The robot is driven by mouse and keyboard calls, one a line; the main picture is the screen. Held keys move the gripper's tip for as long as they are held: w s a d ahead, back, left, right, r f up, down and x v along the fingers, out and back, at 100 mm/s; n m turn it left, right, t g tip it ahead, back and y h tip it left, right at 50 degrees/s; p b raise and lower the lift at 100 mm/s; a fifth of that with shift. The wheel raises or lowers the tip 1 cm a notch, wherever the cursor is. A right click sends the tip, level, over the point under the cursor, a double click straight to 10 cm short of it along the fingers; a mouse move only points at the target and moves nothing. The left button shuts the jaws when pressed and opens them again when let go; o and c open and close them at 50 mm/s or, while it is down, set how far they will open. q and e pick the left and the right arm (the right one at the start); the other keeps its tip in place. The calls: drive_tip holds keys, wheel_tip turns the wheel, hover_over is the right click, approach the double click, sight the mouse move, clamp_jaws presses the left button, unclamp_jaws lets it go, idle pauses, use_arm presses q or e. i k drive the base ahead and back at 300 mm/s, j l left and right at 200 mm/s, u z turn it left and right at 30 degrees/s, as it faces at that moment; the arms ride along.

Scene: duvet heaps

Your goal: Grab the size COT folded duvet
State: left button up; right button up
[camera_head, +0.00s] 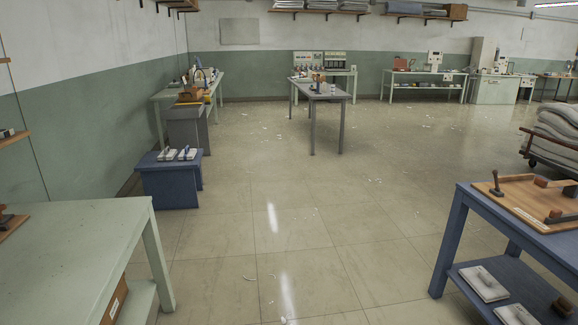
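Pale folded duvets or similar cloth (558,128) are piled on a cart at the right edge, partly cut off by the frame. More pale folded items (305,4) lie in a row on a high wall shelf at the top. I cannot read any size label, so I cannot tell which one is size COT. Neither of my grippers is in view.
A green table (75,245) stands near left, and a blue table (470,225) with a wooden board (530,200) near right. A low blue bench (170,185) and a narrow grey table (318,93) stand farther off. The tiled floor (280,215) between is open, with small white scraps.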

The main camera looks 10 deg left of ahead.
sight(187, 154)
drive_tip(key=i+j+u, duration=0.1)
drive_tip(key=i+u, duration=0.15)
drive_tip(key=i, duration=0.45)
drive_tip(key=i+u, duration=0.3)
drive_tip(key=i, duration=1.85)
drive_tip(key=i+l, duration=0.1)
drive_tip(key=i, duration=0.65)
drive_tip(key=i+l+u, duration=0.1)
drive_tip(key=i, duration=0.6)
drive_tip(key=i+j+u, duration=0.1)
drive_tip(key=i+u, duration=0.25)
drive_tip(key=i, duration=0.25)
drive_tip(key=i+u, duration=0.35)
drive_tip(key=i, duration=0.2)
drive_tip(key=i+j+z, duration=0.3)
drive_tip(key=i+j, duration=0.7)
drive_tip(key=i, duration=0.05)
